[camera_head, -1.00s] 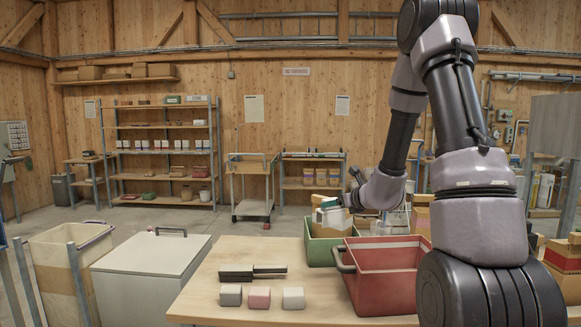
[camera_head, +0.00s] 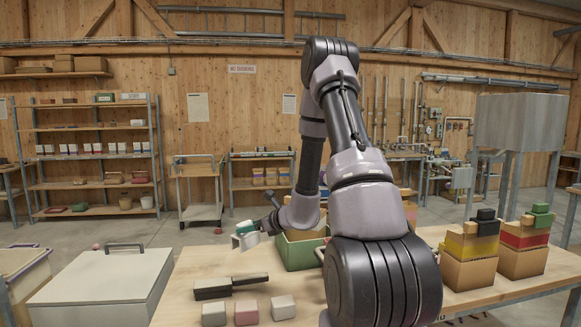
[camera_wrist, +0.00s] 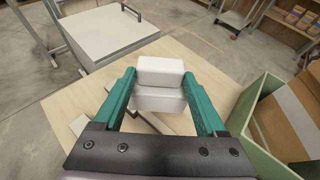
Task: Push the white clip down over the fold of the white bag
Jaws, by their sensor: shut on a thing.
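My gripper (camera_wrist: 159,76) is shut on the white clip (camera_wrist: 159,98), which sits between the teal fingers as a stepped white block. In the head view the clip (camera_head: 245,241) hangs at my gripper, above the table and left of the green bin. It is apart from any bag. I cannot make out the white bag in either view; my arm covers part of the table's middle. Two other bags stand at the right: a yellow one (camera_head: 472,247) with a black clip on top (camera_head: 486,215), and a red one (camera_head: 524,237) with a green clip (camera_head: 541,209).
A green bin (camera_head: 299,256) stands close to my gripper on the wooden table (camera_head: 180,278). Grey (camera_head: 213,313), pink (camera_head: 246,312) and white (camera_head: 283,307) blocks lie in front, with a dark-handled tool (camera_head: 212,290) behind. A lidded box (camera_head: 100,278) stands left.

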